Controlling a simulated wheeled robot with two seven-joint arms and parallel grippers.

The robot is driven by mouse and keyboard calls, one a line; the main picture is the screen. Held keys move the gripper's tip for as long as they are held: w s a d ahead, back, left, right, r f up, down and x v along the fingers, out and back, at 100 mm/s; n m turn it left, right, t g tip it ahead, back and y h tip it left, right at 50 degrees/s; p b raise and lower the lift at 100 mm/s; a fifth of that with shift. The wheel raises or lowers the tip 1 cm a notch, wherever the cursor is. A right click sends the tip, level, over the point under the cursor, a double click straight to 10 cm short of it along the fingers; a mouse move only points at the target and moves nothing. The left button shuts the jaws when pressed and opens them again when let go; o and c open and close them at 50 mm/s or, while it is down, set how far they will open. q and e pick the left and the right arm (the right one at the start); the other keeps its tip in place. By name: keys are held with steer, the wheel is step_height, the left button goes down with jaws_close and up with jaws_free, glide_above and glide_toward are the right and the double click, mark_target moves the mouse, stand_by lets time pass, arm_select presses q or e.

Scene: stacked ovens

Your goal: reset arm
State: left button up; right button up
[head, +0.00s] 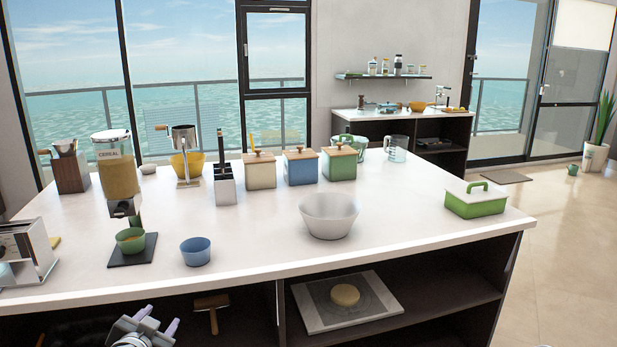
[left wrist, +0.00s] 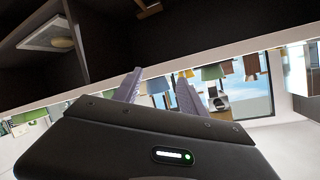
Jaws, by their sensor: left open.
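My left gripper (head: 160,319) shows at the bottom left of the head view, low in front of the island counter (head: 270,240). Its two pale purple fingers stand apart, with nothing between them. In the left wrist view the open left gripper (left wrist: 157,84) points toward the edge of the counter (left wrist: 210,66), which appears upside down. The fingers look clear of the counter edge, though the exact gap cannot be told. My right gripper is in neither view.
A cereal dispenser (head: 118,170), green bowl (head: 130,240), blue bowl (head: 195,251), white bowl (head: 329,216) and green-and-white box (head: 475,199) stand on the counter. Below, an open shelf holds a board (head: 318,309) with a round yellowish item (head: 345,295).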

arm_select(q)
steer(key=s+d+f+n+g+h+p, duration=0.1)
steer(key=s+d+f+n+g+h, duration=0.15)
steer(key=s+d+f, duration=0.5)
steer(key=s+d+f+n+g+h+p, duration=0.1)
steer(key=s+d+f+n+g+h, duration=0.2)
steer(key=d+f, duration=0.85)
steer(key=s+d+f+g, duration=0.4)
steer(key=s+f, duration=0.3)
steer(key=s, duration=0.3)
steer(key=s+d+f+g+p, duration=0.1)
steer(key=s+d+f+g, duration=0.2)
steer(key=s, duration=0.7)
step_height(320, 180, down, 5)
steer(key=shift+d+r+g+h, duration=0.1)
steer(key=shift+d+g+h, duration=0.3)
steer(key=shift+d, duration=0.7)
steer(key=shift+w, duration=0.1)
